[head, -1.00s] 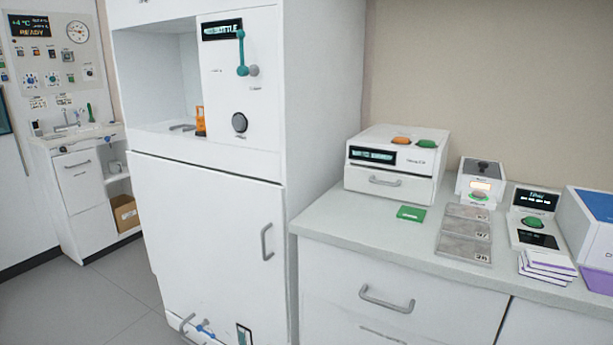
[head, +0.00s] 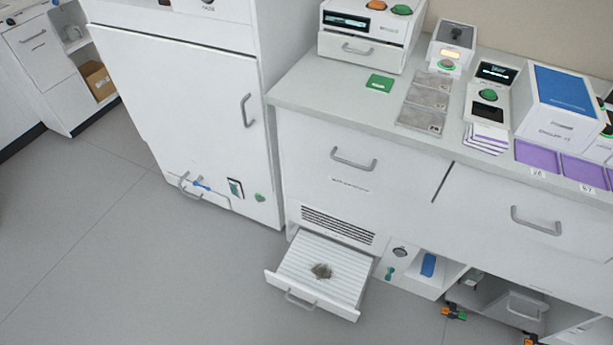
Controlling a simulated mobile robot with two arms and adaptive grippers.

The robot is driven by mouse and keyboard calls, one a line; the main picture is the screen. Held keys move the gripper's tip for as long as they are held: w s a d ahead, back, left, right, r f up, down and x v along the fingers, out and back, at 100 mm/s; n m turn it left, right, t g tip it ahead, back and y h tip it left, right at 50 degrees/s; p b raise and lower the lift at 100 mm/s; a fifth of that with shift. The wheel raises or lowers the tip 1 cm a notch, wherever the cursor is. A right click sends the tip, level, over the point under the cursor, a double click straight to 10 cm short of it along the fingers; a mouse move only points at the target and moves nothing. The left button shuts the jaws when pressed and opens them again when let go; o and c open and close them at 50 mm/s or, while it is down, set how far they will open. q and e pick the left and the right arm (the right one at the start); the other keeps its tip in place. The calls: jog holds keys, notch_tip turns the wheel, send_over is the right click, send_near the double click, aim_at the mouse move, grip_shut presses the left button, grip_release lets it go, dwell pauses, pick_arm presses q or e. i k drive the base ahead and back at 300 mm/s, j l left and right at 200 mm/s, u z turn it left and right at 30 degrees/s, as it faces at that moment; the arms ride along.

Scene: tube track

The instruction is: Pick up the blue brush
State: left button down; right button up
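No clear brush shape can be made out. A blue upright object (head: 428,265) stands in an open white cubby low under the counter, right of the pulled-out drawer. It is small, and I cannot tell whether it is the blue brush. A second small blue item (head: 201,184) is at the low handle of the tall white cabinet; its kind is also unclear. Neither of my grippers is in view.
A low drawer (head: 345,284) stands open over the floor, with a grey-brown clump (head: 322,271) on its ribbed surface. The counter (head: 300,88) holds several devices and purple-edged cards (head: 487,138). The grey floor (head: 150,270) at left is clear.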

aim_at(427, 266)
jog(key=k+l+u, duration=0.5)
jog(key=k+l, duration=0.5)
jog(key=l+z, duration=0.1)
jog(key=z, duration=1.05)
